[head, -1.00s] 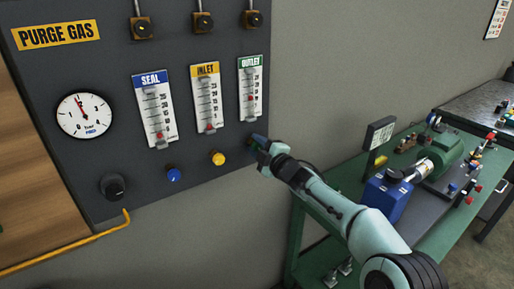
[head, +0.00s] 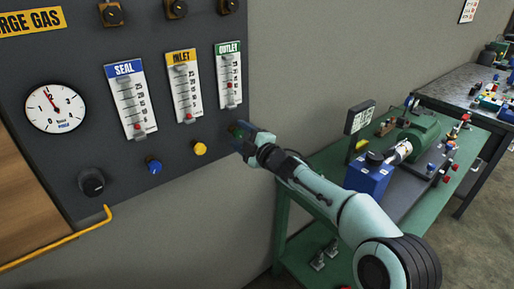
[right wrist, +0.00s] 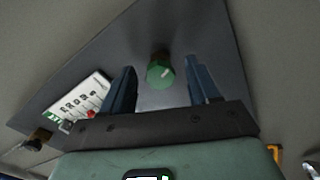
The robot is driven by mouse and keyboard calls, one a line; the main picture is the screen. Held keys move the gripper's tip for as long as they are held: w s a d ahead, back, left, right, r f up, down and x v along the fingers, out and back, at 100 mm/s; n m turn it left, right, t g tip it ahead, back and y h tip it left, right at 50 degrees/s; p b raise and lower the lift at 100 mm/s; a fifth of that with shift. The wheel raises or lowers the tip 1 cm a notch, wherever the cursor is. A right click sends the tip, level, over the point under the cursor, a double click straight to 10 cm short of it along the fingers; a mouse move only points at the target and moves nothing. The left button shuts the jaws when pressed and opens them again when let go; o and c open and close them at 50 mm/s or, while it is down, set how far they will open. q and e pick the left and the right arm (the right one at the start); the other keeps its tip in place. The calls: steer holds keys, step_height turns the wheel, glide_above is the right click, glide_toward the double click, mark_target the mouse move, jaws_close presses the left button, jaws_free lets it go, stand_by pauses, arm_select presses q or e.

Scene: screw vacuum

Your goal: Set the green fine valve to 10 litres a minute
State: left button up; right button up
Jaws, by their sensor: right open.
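The green fine valve (right wrist: 160,72) is a round knob with a pale mark on its face, on the dark panel. My right gripper (right wrist: 160,66) is open, with one blue finger on each side of the knob and a gap on both sides. In the head view the right gripper (head: 243,134) is at the panel's lower right edge and mostly hides the knob. My left gripper is not in view.
The yellow valve (head: 200,149) and blue valve (head: 154,166) sit left of my right gripper, under the inlet (head: 183,88) and seal (head: 130,100) meters. A black knob (head: 91,182) and pressure gauge (head: 55,109) are farther left. A green bench (head: 312,233) stands right, below my arm.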

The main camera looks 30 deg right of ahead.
steer(key=s+d+b, duration=0.1)
steer(key=s, duration=1)
steer(key=shift+s, duration=0.35)
steer(key=shift+f, duration=0.1)
steer(key=a+f+m+g+p, duration=0.2)
steer(key=a+f+m+g, duration=0.15)
steer(key=f, duration=1.05)
steer(key=a+f+m+g+p, duration=0.25)
steer(key=f+m, duration=0.25)
steer(key=f, duration=0.9)
steer(key=s+a+f+m+g+y+p, duration=0.1)
steer(key=s+a+f+m+g, duration=0.15)
steer(key=s+a+f, duration=0.35)
steer(key=s+a+f+m+g+p, duration=0.1)
steer(key=s+a+f+m+g, duration=0.2)
steer(key=f, duration=0.6)
steer(key=s+a+f+m+g+p, duration=0.1)
steer(key=s+a+f+m+g, duration=0.1)
steer(key=s, duration=0.9)
steer(key=s+a+f+m+g+y+p, duration=0.1)
steer(key=s+a+f+g, duration=0.4)
steer(key=s, duration=0.7)
steer(key=shift+s+a+f+m+p, duration=0.25)
steer(key=shift+s+a+m+p, duration=0.05)
steer(key=shift+a+m+p, duration=0.35)
